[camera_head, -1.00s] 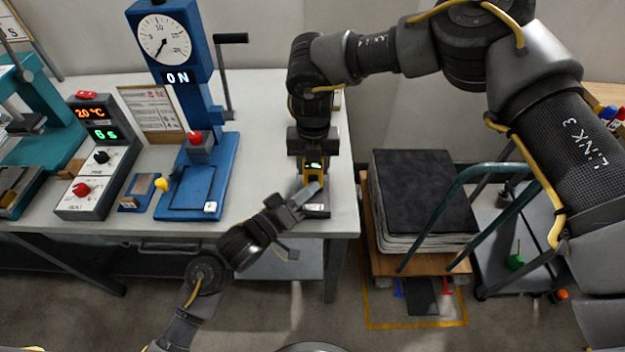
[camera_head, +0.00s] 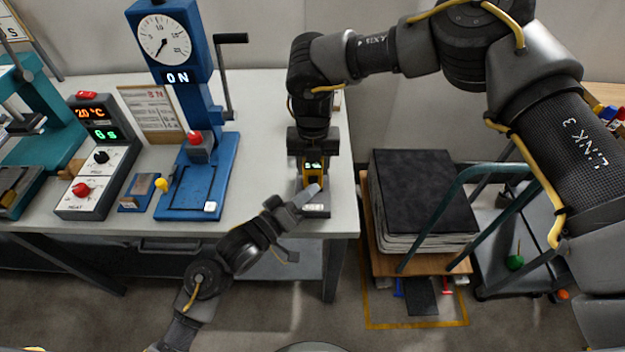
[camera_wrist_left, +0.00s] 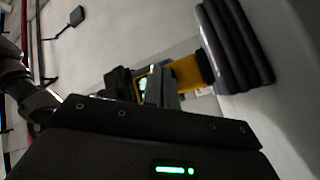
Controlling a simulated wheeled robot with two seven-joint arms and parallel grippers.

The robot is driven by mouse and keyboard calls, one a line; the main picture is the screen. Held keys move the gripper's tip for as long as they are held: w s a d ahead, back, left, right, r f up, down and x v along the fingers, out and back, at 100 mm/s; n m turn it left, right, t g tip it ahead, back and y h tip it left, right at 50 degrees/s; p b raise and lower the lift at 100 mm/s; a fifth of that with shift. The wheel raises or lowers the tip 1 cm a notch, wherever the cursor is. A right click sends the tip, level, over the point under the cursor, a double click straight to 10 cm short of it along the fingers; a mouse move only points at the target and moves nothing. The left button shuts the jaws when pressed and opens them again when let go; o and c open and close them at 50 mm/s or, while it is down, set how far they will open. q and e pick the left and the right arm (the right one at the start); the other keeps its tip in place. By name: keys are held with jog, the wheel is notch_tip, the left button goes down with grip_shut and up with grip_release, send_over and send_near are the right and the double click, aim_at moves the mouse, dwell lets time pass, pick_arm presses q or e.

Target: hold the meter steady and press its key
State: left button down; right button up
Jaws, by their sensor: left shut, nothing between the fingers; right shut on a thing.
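The meter (camera_head: 314,167) is a small yellow and black device with a lit green display, near the right end of the grey table. My right gripper (camera_head: 313,158) comes down from above and is shut on the meter. My left gripper (camera_head: 313,191) is shut and empty, with its fingertips just in front of the meter, below the display. In the left wrist view, the meter's yellow body (camera_wrist_left: 188,72) shows beyond my left gripper's fingers (camera_wrist_left: 165,86), which partly cover it. The key is hidden or too small to make out, and I cannot tell whether the fingertips touch it.
A blue press (camera_head: 190,170) with a dial and a red-knobbed part stands left on the table (camera_head: 262,150). A control box (camera_head: 97,160) with red and green readouts is further left. A cart with dark stacked sheets (camera_head: 420,190) stands right of the table edge.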

pick_arm(q)
jog(key=shift+s, duration=0.45)
jog(key=s, duration=0.5)
dwell(0.3)
dwell(0.4)
pick_arm(e)
jog(key=o, duration=1.2)
jog(key=shift+r, duration=0.1)
notch_tip(320, 180, up, 12)
jog(key=shift+f, duration=0.1)
